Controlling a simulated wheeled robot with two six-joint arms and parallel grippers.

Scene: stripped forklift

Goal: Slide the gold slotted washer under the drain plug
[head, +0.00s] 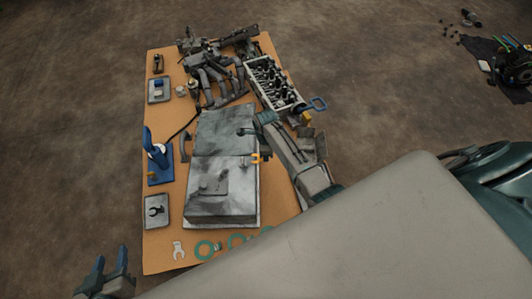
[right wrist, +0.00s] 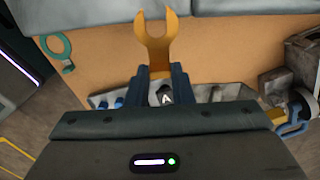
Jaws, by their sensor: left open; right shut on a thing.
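The gold slotted washer (right wrist: 156,52) is fork-shaped, and its open slot points up in the right wrist view. My right gripper (right wrist: 161,72) is shut on its stem with blue fingers. In the head view the washer (head: 257,158) shows at the right edge of the grey metal pan (head: 225,205), slot towards the pan; whether they touch is unclear. My right arm partly hides the gripper there. I cannot make out the drain plug for certain in either view. My left gripper (head: 109,263) is open and empty, off the table's near left corner.
A blue stand (head: 155,155) and a grey tray with a dark forked piece (head: 156,211) are on the left. A cylinder head (head: 270,83) is at the back right.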

